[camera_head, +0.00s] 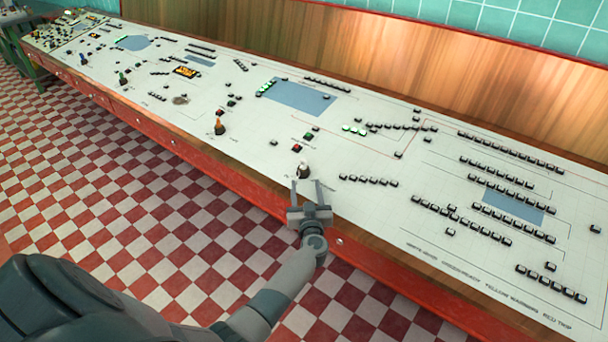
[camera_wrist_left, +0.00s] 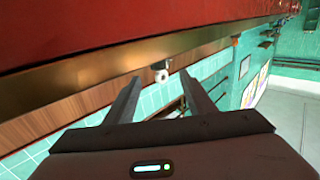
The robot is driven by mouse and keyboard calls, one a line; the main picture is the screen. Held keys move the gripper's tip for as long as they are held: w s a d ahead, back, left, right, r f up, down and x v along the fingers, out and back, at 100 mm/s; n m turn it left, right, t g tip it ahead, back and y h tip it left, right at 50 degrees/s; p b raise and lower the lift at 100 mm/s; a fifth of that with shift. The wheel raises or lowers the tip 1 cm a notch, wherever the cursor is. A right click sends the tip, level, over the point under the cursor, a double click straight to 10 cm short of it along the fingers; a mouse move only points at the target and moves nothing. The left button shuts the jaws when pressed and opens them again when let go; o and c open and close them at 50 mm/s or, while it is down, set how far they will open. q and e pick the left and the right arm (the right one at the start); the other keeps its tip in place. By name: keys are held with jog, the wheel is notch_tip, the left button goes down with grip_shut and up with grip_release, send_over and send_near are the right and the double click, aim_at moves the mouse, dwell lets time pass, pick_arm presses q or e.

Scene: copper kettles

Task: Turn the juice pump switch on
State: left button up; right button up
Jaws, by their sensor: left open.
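My left gripper (camera_head: 308,184) is open, with its two fingers apart and pointing at a white-topped switch knob (camera_head: 303,170) near the front edge of the control panel (camera_head: 380,225). The knob stands just beyond the fingertips, roughly in line with the gap between them. In the left wrist view the knob (camera_wrist_left: 161,75) shows between the open fingers (camera_wrist_left: 158,82), and nothing is held. I cannot read a label that names the juice pump. My right gripper is not in view.
An orange knob (camera_head: 219,126) stands farther left along the front edge. Red and green buttons (camera_head: 308,136) lie behind the white knob, and rows of black buttons (camera_head: 368,181) lie to its right. The panel's red front rail (camera_head: 235,193) runs below the gripper. The checkered floor (camera_head: 130,215) is clear.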

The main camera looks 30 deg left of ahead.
aim_at(304, 172)
pick_arm(q)
jog(key=x, duration=0.7)
jog(key=shift+b, duration=0.4)
jog(key=c, duration=1.1)
